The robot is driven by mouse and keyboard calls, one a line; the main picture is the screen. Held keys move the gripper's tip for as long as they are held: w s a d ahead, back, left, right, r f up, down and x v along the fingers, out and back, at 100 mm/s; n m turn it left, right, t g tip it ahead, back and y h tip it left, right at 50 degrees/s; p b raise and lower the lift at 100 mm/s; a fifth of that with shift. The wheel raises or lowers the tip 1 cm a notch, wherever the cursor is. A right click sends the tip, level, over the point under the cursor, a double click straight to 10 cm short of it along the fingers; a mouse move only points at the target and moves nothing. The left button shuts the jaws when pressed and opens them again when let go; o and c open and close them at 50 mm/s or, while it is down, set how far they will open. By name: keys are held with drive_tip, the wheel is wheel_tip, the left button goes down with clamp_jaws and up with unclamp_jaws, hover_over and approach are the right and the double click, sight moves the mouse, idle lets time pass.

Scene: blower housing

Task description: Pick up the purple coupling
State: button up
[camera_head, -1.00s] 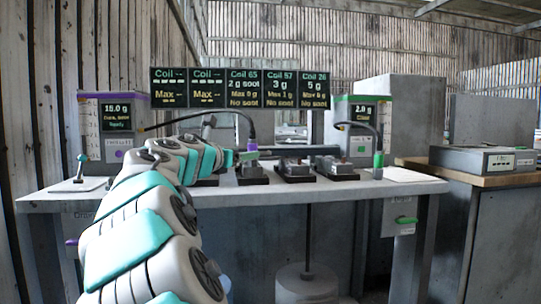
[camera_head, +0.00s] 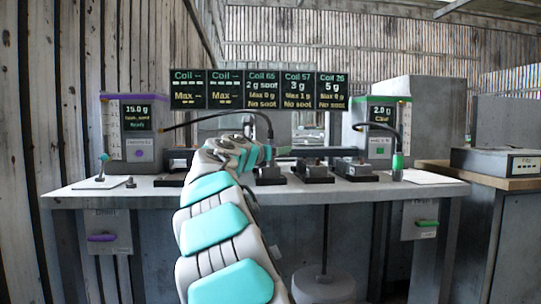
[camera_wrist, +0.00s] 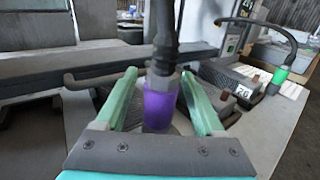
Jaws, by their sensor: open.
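The purple coupling (camera_wrist: 159,108) hangs upright at the end of a dark hose in the wrist view. It sits between the two pale green fingers of my gripper (camera_wrist: 158,76). The fingers are open, one on each side of it; I cannot tell whether either touches it. In the head view my gripper (camera_head: 272,152) is at the row of coil blocks on the bench, below the curved hose (camera_head: 268,121). The coupling is hidden there behind my gripper and wrist.
A green coupling (camera_head: 397,161) on another hose stands at the bench's right. Several dark coil blocks (camera_head: 314,171) sit right of my gripper. A lever (camera_head: 102,166) stands at the bench's left. The grey bench (camera_head: 440,188) has a clear front strip.

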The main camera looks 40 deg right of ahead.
clamp_jaws()
idle(0.6)
drive_tip(key=shift+r, duration=0.1)
